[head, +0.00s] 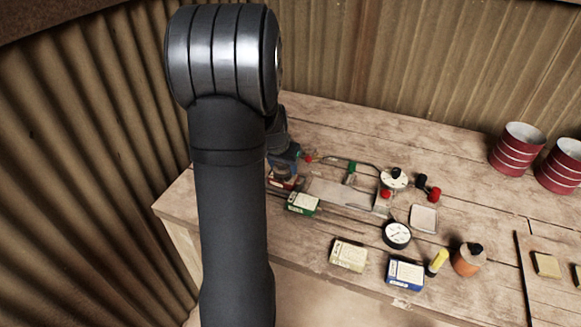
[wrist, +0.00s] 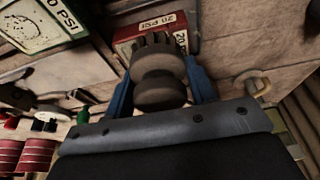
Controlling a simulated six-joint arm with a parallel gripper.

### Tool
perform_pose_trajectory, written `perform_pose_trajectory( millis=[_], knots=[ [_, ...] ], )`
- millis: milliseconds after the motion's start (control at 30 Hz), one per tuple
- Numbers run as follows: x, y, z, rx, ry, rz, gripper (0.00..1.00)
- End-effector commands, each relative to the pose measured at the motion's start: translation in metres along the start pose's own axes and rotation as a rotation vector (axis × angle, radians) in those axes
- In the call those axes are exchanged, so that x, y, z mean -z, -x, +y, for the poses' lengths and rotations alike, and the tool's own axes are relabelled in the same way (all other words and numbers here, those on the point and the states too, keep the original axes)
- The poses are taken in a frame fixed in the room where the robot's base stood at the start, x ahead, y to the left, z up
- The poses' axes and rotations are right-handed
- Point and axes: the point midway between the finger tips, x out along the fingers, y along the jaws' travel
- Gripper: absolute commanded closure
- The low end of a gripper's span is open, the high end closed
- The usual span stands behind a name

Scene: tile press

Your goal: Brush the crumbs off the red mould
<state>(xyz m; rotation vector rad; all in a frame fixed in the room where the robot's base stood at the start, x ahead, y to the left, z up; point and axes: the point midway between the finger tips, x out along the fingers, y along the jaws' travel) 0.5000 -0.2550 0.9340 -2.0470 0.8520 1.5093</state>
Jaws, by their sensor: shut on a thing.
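My gripper (wrist: 160,84) has its blue fingers shut on a dark, round-knobbed brush (wrist: 160,72) in the wrist view. The brush's dark bristles overlap the near part of the red mould (wrist: 150,28), a red-sided block with a pale top marked 20 PSI. I cannot tell whether the bristles touch it. In the head view my gripper (head: 284,160) is low over the red mould (head: 283,183), partly behind my own arm. Crumbs cannot be made out; the brush hides part of the mould's top.
A green mould (head: 303,204) lies close beside the red one. A cream mould (head: 347,256), blue mould (head: 405,273), dial gauge (head: 397,234) and orange pot (head: 467,261) stand nearer the front. A metal press with rods (head: 340,190) lies right of the gripper. Red tins (head: 517,150) stand far right.

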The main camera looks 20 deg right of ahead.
Motion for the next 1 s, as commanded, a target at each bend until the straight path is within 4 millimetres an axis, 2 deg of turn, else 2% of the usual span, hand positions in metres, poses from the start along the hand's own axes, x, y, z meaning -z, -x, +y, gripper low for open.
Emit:
perform_pose_trajectory(
  millis=[200, 233, 300, 1000],
  knots=[
    [0.001, 0.002, -0.018, 0.001, 0.001, 0.001, 0.70],
    [0.002, 0.004, -0.017, 0.001, 0.000, 0.001, 0.70],
    [0.008, 0.022, -0.017, 0.003, -0.001, 0.006, 0.70],
    [0.024, 0.076, -0.016, 0.001, -0.001, 0.001, 0.70]
  ],
)
